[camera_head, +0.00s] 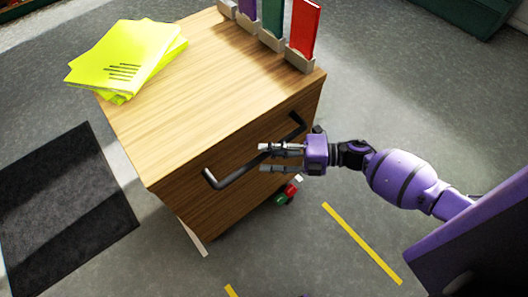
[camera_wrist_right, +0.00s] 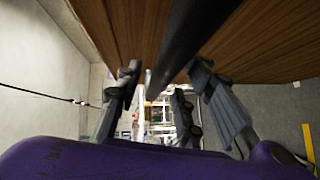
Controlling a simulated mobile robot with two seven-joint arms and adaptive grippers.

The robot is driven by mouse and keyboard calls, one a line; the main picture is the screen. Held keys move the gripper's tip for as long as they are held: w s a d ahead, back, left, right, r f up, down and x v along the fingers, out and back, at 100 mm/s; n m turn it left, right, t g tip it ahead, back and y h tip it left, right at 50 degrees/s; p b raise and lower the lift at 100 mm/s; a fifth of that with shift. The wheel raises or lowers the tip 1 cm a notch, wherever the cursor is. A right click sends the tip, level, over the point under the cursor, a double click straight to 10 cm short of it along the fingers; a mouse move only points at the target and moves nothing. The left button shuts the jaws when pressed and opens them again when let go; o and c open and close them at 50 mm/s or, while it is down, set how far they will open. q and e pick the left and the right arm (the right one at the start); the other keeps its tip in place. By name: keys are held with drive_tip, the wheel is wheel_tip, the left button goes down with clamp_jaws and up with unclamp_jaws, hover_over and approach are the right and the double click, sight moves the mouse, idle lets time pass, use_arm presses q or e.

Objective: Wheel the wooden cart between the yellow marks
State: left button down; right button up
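The wooden cart (camera_head: 220,95) stands at the upper middle of the head view, with a black bar handle (camera_head: 232,174) on its near side. My right gripper (camera_head: 265,158) is at the middle of this handle, its fingers apart. In the right wrist view, the handle (camera_wrist_right: 190,35) runs between the spread fingers (camera_wrist_right: 160,85), and I see no clear grip on it. One yellow mark (camera_head: 362,243) lies on the floor at lower right. The end of another yellow mark (camera_head: 232,291) shows at the bottom edge. My left gripper is out of view.
Yellow booklets (camera_head: 125,57) and upright binders, including a red one (camera_head: 304,28), sit on the cart. Small red and green items (camera_head: 286,194) show beside its lower side. A dark mat (camera_head: 60,205) lies left. Floor between the marks looks clear.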

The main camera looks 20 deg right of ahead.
drive_tip(key=shift+x, duration=0.85)
clamp_jaws()
